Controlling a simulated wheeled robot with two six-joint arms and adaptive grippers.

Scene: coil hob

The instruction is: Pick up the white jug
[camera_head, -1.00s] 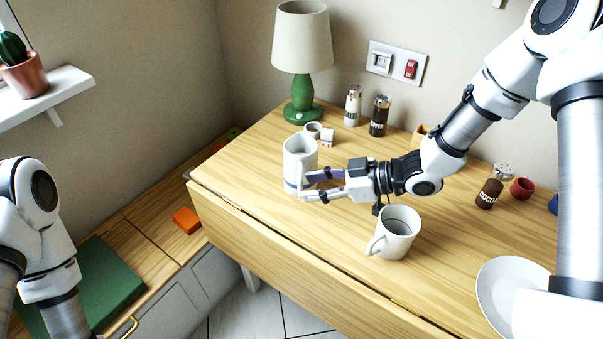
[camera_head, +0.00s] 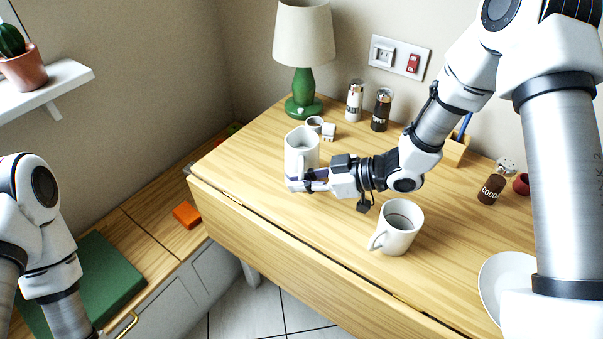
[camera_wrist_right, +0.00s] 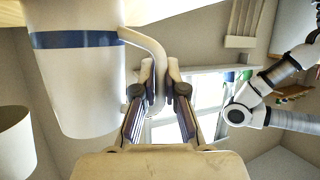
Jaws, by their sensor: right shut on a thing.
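The white jug (camera_head: 301,146) stands upright on the wooden table, near the lamp. It also shows in the right wrist view (camera_wrist_right: 80,90), large at upper left, with a blue band and a curved handle. My right gripper (camera_head: 306,182) is at the jug's near side in the head view. In the right wrist view the two fingers (camera_wrist_right: 158,85) lie on either side of the handle and are shut on it. The fingers hide part of the jug's lower side in the head view. My left gripper is out of view; only part of the left arm shows.
A white mug (camera_head: 402,223) stands near the table's front edge, below my right wrist. A white plate (camera_head: 500,280) lies at right.

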